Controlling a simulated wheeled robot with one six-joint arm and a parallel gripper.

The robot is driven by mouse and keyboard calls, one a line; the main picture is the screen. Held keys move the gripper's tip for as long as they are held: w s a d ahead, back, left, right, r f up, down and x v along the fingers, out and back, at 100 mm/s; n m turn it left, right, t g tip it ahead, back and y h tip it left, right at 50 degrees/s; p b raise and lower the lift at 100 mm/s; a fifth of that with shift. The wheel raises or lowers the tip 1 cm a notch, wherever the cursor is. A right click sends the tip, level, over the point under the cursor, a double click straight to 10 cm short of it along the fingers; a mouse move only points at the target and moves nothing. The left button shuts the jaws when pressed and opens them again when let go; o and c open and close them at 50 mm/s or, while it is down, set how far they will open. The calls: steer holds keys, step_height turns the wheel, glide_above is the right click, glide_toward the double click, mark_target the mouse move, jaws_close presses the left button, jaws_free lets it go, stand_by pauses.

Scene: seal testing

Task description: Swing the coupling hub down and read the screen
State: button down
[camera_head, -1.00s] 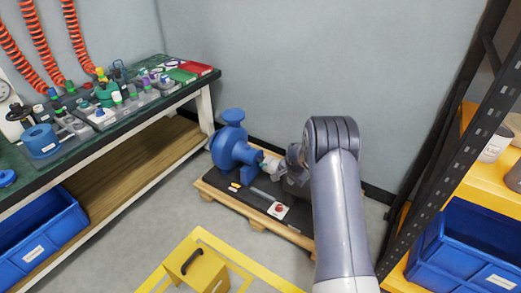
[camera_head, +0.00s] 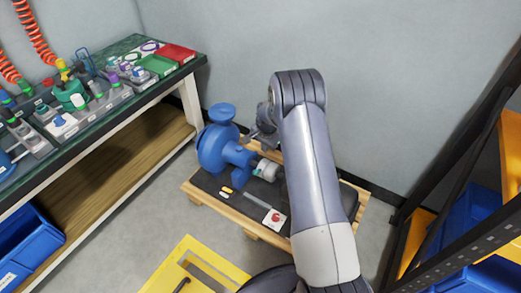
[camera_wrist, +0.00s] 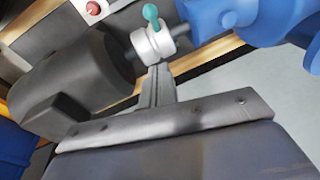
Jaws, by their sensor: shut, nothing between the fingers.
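The coupling hub (camera_wrist: 152,44) is a pale grey ring on the shaft between the blue pump (camera_wrist: 238,14) and the dark motor (camera_wrist: 78,82). A teal knob or lever (camera_wrist: 150,14) stands out from it. In the head view the blue pump (camera_head: 218,150) sits at the skid's left end, with the hub (camera_head: 267,170) to its right; my arm hides most of the motor. My gripper (camera_wrist: 159,72) is shut and empty, its fingertips just below the hub in the wrist view; I cannot tell whether they touch. In the head view it is partly behind my arm. No screen is visible.
The wooden skid (camera_head: 240,222) carries a red button (camera_head: 275,217) on a light plate. A cluttered workbench (camera_head: 100,133) stands left, a dark rack (camera_head: 440,195) with blue bins right. A yellow frame (camera_head: 190,262) lies in front. The wall is close behind the skid.

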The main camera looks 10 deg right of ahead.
steer(key=b, duration=0.2)
glide_toward(256, 172)
steer(key=w+d+f, duration=0.2)
steer(key=w+f, duration=0.1)
steer(key=w+d+f, duration=0.1)
steer(key=f, duration=0.1)
steer(key=shift+w+d+f, duration=0.2)
steer(key=shift+w+d, duration=0.15)
steer(key=shift+s+a+f, duration=0.3)
steer(key=shift+a+f, duration=0.25)
steer(key=shift+f, duration=0.05)
steer(key=shift+s+a+f, duration=0.3)
steer(key=shift+a+f, duration=0.2)
steer(key=shift+f, duration=0.05)
steer(key=shift+b, duration=0.35)
steer(key=shift+s+a+f+b, duration=0.75)
steer(key=shift+f+b, duration=0.25)
steer(key=shift+b, duration=0.15)
steer(key=shift+r, duration=0.1)
steer(key=shift+a, duration=0.1)
